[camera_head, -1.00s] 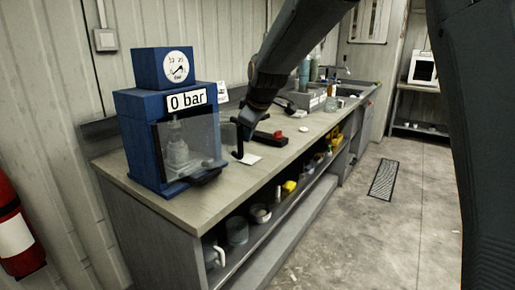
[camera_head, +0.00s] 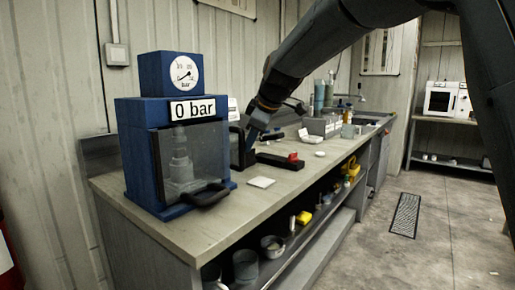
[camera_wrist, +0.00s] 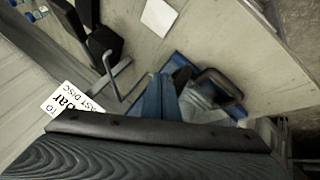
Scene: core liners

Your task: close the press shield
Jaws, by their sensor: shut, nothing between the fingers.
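The blue press (camera_head: 140,150) stands at the near left end of the bench, its display reading "0 bar". Its clear shield (camera_head: 205,150) hangs across the front, with a dark handle (camera_head: 207,196) at its lower edge. Whether the shield sits flush cannot be told. In the wrist view the shield's handle (camera_wrist: 220,84) is right of my gripper (camera_wrist: 165,78). My gripper also shows in the head view (camera_head: 250,142), right of the press and apart from the handle. Its blue fingers are together and empty.
A black device with a red part (camera_head: 292,157) lies on the bench right of the press. A white sheet (camera_head: 261,182) lies in front of it. A white card (camera_wrist: 75,105) shows in the wrist view. Bottles and a sink are farther back. The bench's front edge is clear.

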